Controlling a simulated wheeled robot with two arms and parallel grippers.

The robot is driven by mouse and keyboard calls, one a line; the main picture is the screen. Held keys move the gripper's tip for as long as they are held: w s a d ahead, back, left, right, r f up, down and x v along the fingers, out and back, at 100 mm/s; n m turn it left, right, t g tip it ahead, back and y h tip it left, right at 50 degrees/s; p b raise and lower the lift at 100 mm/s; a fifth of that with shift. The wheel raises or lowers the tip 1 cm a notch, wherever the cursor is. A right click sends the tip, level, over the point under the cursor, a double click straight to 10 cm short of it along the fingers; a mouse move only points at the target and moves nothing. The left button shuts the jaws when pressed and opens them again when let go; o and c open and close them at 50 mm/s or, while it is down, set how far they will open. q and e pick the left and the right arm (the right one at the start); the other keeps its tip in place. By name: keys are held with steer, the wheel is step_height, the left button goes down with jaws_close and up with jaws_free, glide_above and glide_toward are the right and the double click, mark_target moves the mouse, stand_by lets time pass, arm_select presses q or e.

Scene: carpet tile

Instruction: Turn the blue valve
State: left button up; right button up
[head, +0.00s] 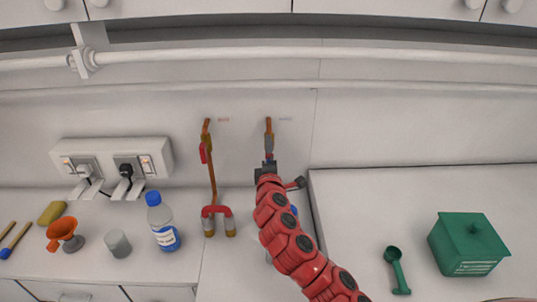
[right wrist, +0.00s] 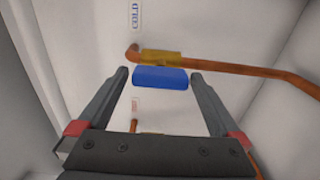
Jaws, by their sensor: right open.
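The blue valve handle (right wrist: 160,78) shows in the right wrist view as a short blue bar beside a brass fitting on a copper pipe (right wrist: 235,68). A "COLD" label (right wrist: 137,16) is on the wall near it. My right gripper (right wrist: 158,76) is open, with one fingertip at each end of the blue bar and small gaps visible. I cannot tell how deep the bar sits between them. In the head view my right gripper (head: 268,160) is at the right-hand copper pipe (head: 268,126) and hides the blue handle. My left gripper is not in view.
A red valve handle (head: 203,153) is on the neighbouring pipe to the left. A socket box (head: 110,148), a bottle (head: 162,222), a grey cup (head: 118,243) and an orange funnel (head: 60,232) are at left. A green box (head: 468,245) and green scoop (head: 396,268) are at right.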

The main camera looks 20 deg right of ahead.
steer(key=p+v, duration=0.3)
steer(key=v, duration=1.3)
steer(key=shift+s, duration=0.25)
steer(key=shift+a, duration=0.1)
